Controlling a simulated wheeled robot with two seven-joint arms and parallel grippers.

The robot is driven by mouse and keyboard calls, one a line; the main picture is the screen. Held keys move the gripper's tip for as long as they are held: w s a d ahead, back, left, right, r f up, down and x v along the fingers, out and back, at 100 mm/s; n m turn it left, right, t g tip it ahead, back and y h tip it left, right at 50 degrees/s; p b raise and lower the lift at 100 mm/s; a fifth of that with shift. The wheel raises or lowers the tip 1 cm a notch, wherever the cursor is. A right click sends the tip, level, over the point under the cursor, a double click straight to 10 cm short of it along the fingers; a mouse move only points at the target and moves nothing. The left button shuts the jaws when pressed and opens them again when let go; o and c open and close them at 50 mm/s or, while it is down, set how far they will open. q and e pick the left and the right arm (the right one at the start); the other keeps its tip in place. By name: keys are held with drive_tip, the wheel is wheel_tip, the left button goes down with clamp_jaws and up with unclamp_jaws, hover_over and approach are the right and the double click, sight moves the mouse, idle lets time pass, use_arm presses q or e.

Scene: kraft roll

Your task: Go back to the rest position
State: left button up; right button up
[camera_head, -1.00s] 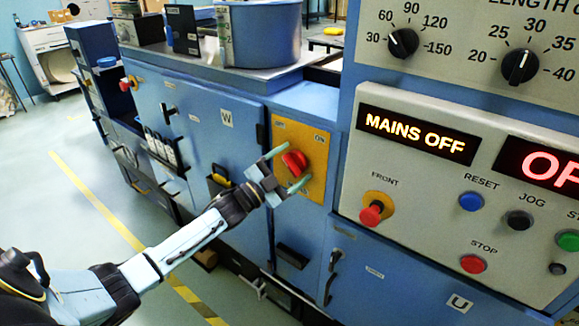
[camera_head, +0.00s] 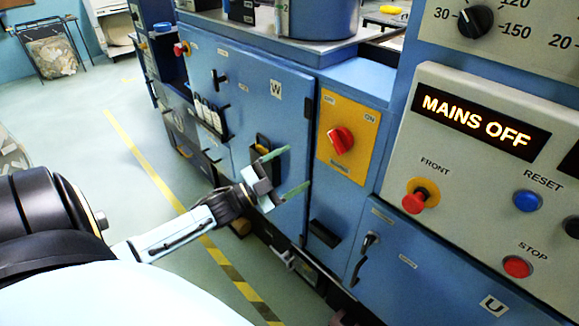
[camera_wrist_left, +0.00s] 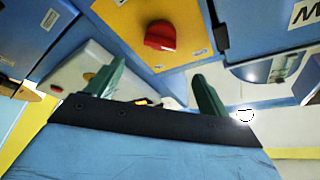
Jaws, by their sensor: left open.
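My left gripper (camera_head: 284,173) is open and empty, its two green fingers spread in front of the blue cabinet. It is below and to the left of the red rotary switch (camera_head: 340,140) on its yellow plate (camera_head: 347,165), apart from it. In the left wrist view the red switch (camera_wrist_left: 160,35) shows beyond the open fingers (camera_wrist_left: 158,90), with nothing between them. My right gripper is not in view.
The grey control panel (camera_head: 455,200) at right carries a red front button (camera_head: 414,201), a blue reset button (camera_head: 527,200) and a red stop button (camera_head: 517,267). The blue cabinet (camera_head: 245,100) has protruding handles. Open floor (camera_head: 85,150) with a yellow line lies left.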

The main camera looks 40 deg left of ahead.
use_arm(q)
drive_tip(key=shift+f, duration=0.1)
idle(0.5)
drive_tip(key=s+f+n+g+y, duration=0.2)
drive_tip(key=s+f+n+g, duration=0.15)
drive_tip(key=f, duration=0.75)
drive_tip(key=s+f+n+g+y, duration=0.25)
drive_tip(key=s+f, duration=0.25)
drive_tip(key=f, duration=0.6)
drive_tip(key=s+f+n+g+y, duration=0.2)
drive_tip(key=s+f+y, duration=0.15)
drive_tip(key=f, duration=0.75)
drive_tip(key=s+d+f+n+g, duration=0.1)
drive_tip(key=s+d+f+g, duration=0.2)
drive_tip(key=s, duration=0.6)
drive_tip(key=s+d+f+n+g, duration=0.1)
drive_tip(key=s+d+f+g, duration=0.3)
drive_tip(key=s+d+f, duration=0.2)
drive_tip(key=s+d+f+n+g, duration=0.1)
drive_tip(key=s+d+f+g, duration=0.3)
drive_tip(key=s+f, duration=0.4)
drive_tip(key=s, duration=0.6)
drive_tip(key=shift+s+d+h, duration=0.25)
drive_tip(key=shift+d+h, duration=0.1)
drive_tip(key=shift+h, duration=0.05)
